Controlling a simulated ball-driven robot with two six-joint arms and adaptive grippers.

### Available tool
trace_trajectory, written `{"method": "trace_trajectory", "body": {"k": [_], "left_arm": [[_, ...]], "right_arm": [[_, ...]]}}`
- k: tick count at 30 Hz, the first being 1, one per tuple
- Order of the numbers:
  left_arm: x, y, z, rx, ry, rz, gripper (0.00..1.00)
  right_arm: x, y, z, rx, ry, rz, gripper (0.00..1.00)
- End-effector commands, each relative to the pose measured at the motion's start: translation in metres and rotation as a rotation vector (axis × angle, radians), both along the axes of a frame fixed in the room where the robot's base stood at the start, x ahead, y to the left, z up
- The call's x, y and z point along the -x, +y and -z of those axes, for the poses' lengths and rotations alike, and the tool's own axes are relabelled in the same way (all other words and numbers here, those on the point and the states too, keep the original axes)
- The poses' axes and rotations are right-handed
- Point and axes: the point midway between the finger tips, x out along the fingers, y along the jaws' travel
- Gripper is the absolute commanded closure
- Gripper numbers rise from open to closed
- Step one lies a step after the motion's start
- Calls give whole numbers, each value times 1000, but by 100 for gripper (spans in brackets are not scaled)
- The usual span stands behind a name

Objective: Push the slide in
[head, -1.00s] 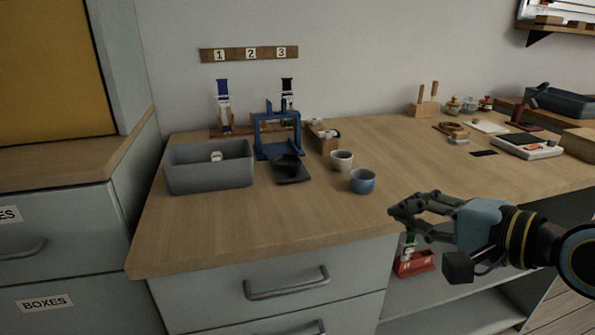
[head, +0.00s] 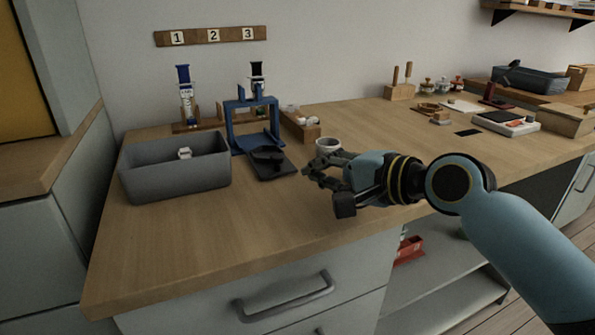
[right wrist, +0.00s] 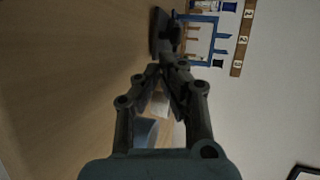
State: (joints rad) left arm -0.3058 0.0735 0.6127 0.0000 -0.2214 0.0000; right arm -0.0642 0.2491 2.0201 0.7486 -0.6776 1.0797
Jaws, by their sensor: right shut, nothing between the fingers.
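A blue frame (head: 233,130) stands on the wooden bench top behind the grey bin's right end. A flat black slide (head: 283,170) sticks out from its front toward me, with a dark rounded piece on it. My right gripper (head: 312,172) is shut and empty, above the bench just right of the slide and apart from it. In the right wrist view the closed fingers (right wrist: 162,72) point toward the dark slide (right wrist: 158,42) and the blue frame (right wrist: 205,42). My left gripper is not in view.
A grey bin (head: 150,185) stands left of the slide. A white cup (head: 328,145) is behind my right gripper; a blue cup (right wrist: 146,131) shows in the wrist view. A wooden tray (head: 300,127) lies right of the frame. The bench front is clear.

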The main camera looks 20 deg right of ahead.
Motion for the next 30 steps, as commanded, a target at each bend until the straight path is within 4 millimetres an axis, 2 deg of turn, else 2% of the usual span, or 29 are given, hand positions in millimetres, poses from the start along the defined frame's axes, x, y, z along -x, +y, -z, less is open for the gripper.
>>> {"method": "trace_trajectory", "body": {"k": [3, 9, 25, 30], "left_arm": [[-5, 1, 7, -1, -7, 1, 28], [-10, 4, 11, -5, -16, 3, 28], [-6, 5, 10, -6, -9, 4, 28], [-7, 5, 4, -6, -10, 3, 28]], "right_arm": [[-21, 10, 5, -4, -1, 0, 100], [-42, 19, 4, -1, -1, 0, 100], [-52, 22, 3, 0, 0, 0, 100], [-89, 23, 1, -2, -1, 2, 100]]}}
